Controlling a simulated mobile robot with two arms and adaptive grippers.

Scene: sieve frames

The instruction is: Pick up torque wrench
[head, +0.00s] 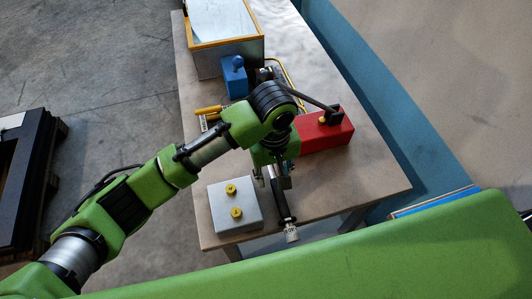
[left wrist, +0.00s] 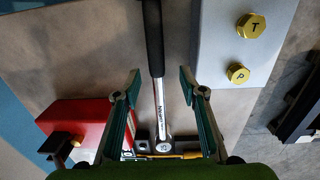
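The torque wrench lies on the table, its black handle (head: 283,207) reaching toward the table's near edge in the head view. In the left wrist view its black handle (left wrist: 154,40) is at the top and its silver shaft (left wrist: 159,105) runs down the middle. My left gripper (head: 272,177) is above the wrench, and my arm hides part of it in the head view. In the left wrist view my left gripper (left wrist: 161,78) is open, with one finger on each side of the shaft and visible gaps. My right gripper is not in view.
A grey block (head: 225,216) with two brass fittings marked T and P stands left of the wrench. A red box (head: 325,135) stands to the right. Behind are a blue part (head: 236,82) and a yellow-rimmed box (head: 208,66). The right front tabletop (head: 365,180) is clear.

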